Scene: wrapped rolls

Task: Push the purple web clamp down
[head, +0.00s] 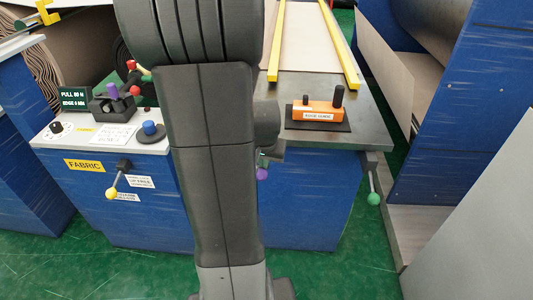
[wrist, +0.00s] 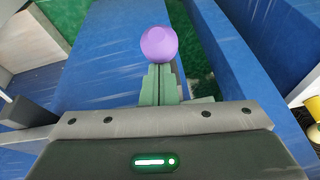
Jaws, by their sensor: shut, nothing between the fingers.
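The purple web clamp shows as a round purple knob (wrist: 159,44) in the wrist view, just beyond my fingertips. In the head view the purple knob (head: 262,174) is at the front of the blue cabinet, partly hidden by my arm. My gripper (wrist: 160,70) is shut and empty, its fingertips overlapping the lower edge of the knob in the picture. I cannot tell whether they touch it. The clamp's lever is hidden. In the head view my arm covers most of the gripper, and a small part shows just above the knob.
A yellow-knobbed lever (head: 112,194) sits to the left on the cabinet front, and a green-knobbed lever (head: 374,198) to the right. An orange block (head: 317,111) stands on the grey top between them and the yellow rails. Green floor (head: 330,275) lies open in front.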

